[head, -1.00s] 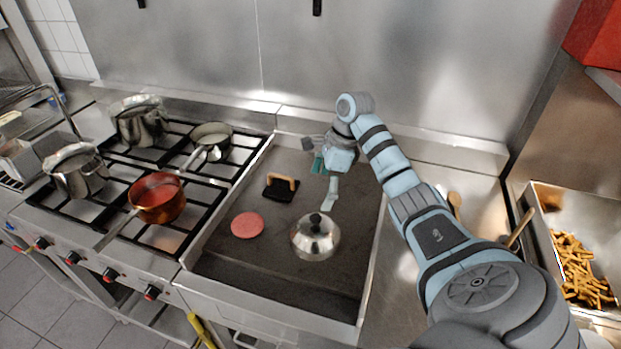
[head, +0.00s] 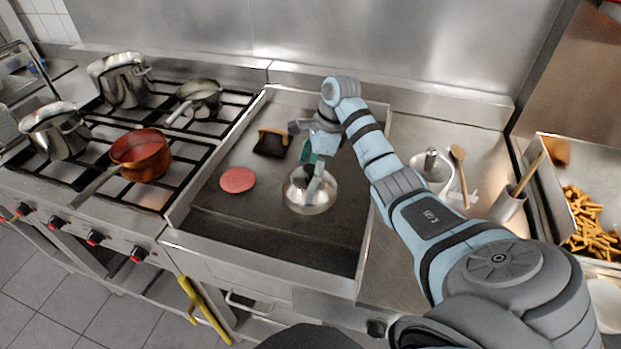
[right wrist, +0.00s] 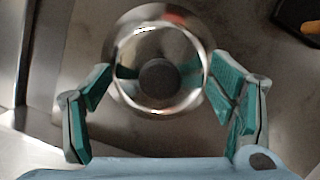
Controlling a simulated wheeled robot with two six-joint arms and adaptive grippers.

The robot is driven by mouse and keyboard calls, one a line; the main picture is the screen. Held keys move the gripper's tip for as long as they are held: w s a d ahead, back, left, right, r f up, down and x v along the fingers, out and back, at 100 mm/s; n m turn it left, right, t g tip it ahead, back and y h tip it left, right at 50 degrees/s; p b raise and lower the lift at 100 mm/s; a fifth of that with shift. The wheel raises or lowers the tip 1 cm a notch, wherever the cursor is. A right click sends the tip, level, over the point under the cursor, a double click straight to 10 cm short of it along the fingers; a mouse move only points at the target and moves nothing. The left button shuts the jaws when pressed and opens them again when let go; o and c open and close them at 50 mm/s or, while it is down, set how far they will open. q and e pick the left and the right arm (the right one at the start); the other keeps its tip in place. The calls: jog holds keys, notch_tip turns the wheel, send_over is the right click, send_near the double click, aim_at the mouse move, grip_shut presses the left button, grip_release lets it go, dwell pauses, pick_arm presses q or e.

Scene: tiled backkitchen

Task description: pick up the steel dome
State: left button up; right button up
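The steel dome (head: 311,198), shiny and round, sits on the dark griddle plate. In the right wrist view the dome (right wrist: 160,60) shows from above with its dark round knob (right wrist: 158,78) in the middle. My right gripper (head: 317,172) is over the dome in the head view and hides its knob there. In the right wrist view the right gripper (right wrist: 158,85) is open, with one green-padded finger on each side of the knob. I see no grip on the knob. My left gripper is not in view.
A pink patty (head: 237,180) and a dark press with a wooden handle (head: 272,142) lie on the griddle (head: 250,222) left of the dome. Raised walls edge the griddle. Pots stand on the burners at left. A white container (head: 432,172) and utensils stand at right.

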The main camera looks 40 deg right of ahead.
jog(key=shift+s+f, duration=0.1)
jog(key=shift+s, duration=0.05)
jog(key=c, duration=0.8)
